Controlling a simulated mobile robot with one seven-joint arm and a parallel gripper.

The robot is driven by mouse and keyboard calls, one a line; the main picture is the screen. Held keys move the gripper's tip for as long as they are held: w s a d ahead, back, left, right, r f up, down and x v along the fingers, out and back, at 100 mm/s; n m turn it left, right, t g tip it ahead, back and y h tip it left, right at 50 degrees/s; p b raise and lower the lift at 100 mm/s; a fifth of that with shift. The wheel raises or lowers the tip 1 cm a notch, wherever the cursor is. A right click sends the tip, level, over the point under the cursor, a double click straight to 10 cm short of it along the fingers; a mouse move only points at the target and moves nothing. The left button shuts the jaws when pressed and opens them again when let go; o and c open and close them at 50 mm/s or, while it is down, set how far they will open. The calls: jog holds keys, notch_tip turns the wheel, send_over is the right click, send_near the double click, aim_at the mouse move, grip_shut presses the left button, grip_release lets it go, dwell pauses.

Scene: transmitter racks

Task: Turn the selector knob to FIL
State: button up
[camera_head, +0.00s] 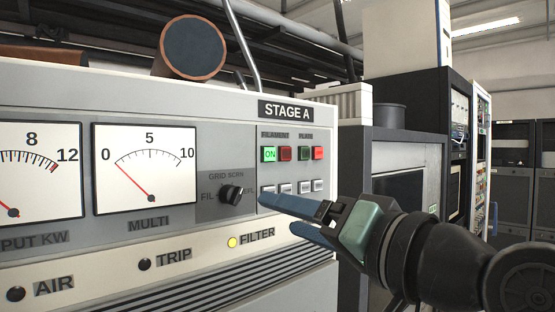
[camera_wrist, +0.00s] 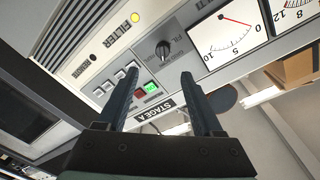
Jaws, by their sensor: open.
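The selector knob (camera_head: 231,194) is a small black knob on a grey plate of the STAGE A panel, right of the MULTI meter (camera_head: 145,168). GRID and SCRN are printed above it, FIL at its left and a partly hidden label at its right. I cannot tell surely which label its pointer faces. My gripper (camera_head: 280,214) is open and empty, with blue fingers, to the right of the knob and apart from it. In the wrist view the knob (camera_wrist: 163,49) shows beyond the fingertips, roughly between the two fingers (camera_wrist: 158,82).
Right of the knob are a lit green ON button (camera_head: 269,154), red buttons and several pale push buttons (camera_head: 305,186) close behind my fingers. A yellow FILTER lamp (camera_head: 232,242) is below. A dark rack (camera_head: 408,160) stands to the right. The space before the panel is clear.

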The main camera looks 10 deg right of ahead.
aim_at(238, 196)
jog(key=shift+g+y, duration=0.3)
jog(key=p+x, duration=0.2)
jog(key=x, duration=0.1)
jog(key=p+x, duration=0.2)
jog(key=x, duration=0.2)
jog(key=r+p+x, duration=0.1)
jog(key=p+x, duration=0.1)
jog(key=x, duration=0.2)
jog(key=shift+w, duration=0.15)
jog(key=shift+w+a+f, duration=0.15)
jog(key=shift+w+a, duration=0.1)
jog(key=shift+w, duration=0.25)
grip_shut()
